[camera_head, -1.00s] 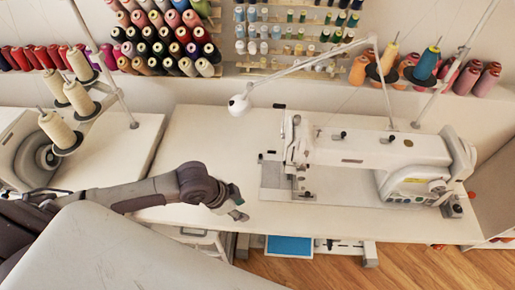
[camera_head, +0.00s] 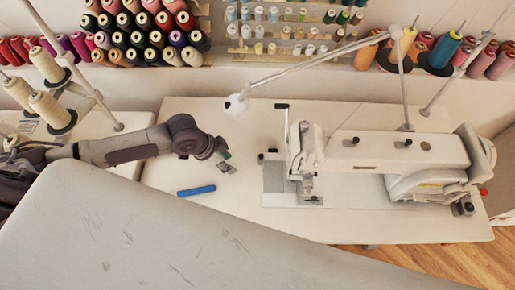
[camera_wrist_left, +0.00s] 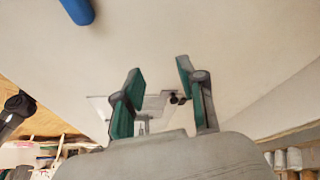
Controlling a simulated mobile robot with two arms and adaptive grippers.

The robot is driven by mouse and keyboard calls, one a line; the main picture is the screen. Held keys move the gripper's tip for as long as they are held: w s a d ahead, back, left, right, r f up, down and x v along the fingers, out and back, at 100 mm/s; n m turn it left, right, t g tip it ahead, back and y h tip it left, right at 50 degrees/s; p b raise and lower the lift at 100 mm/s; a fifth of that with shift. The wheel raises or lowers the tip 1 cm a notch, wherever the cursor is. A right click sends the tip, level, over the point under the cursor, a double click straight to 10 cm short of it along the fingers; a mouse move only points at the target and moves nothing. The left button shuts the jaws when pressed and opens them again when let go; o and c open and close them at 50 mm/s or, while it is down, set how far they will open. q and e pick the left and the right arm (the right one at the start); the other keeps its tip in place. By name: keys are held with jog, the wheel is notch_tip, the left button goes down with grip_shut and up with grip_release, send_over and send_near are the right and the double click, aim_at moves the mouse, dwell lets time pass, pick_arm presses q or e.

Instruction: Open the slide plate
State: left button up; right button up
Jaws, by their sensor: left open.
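The white sewing machine (camera_head: 385,150) stands on the white table. The slide plate (camera_head: 276,178) looks like the grey metal plate at the left end of its bed, left of the needle. It appears flat, with no clear gap. My left gripper (camera_head: 222,161) is above the table, left of the plate and apart from it. In the left wrist view the green-padded fingers (camera_wrist_left: 158,68) are spread and empty. A metal plate of the machine (camera_wrist_left: 150,104) shows between and behind them, partly hidden.
A blue bar (camera_head: 196,190) lies on the table, left of the machine. A white lamp (camera_head: 237,104) hangs on a long arm behind my gripper. Thread cones (camera_head: 48,108) stand at left and spool racks line the wall. The table around my gripper is mostly clear.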

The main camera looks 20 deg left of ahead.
aim_at(261, 155)
pick_arm(q)
jog(key=w+d, duration=0.2)
jog(key=d, duration=0.1)
jog(key=shift+w+d+r+p, duration=0.15)
jog(key=shift+w+d+p, duration=0.1)
jog(key=shift+w+p, duration=0.05)
jog(key=w+d, duration=0.1)
jog(key=d, duration=0.1)
jog(key=w+d+p, duration=0.1)
jog(key=w+d, duration=0.1)
jog(key=shift+w, duration=0.25)
jog(key=shift+d+f, duration=0.1)
jog(key=shift+f, duration=0.55)
jog(key=c, duration=0.7)
grip_shut()
pick_arm(e)
notch_tip(261, 155, up, 2)
jog(key=shift+s+d, duration=0.1)
jog(key=shift+d, duration=0.1)
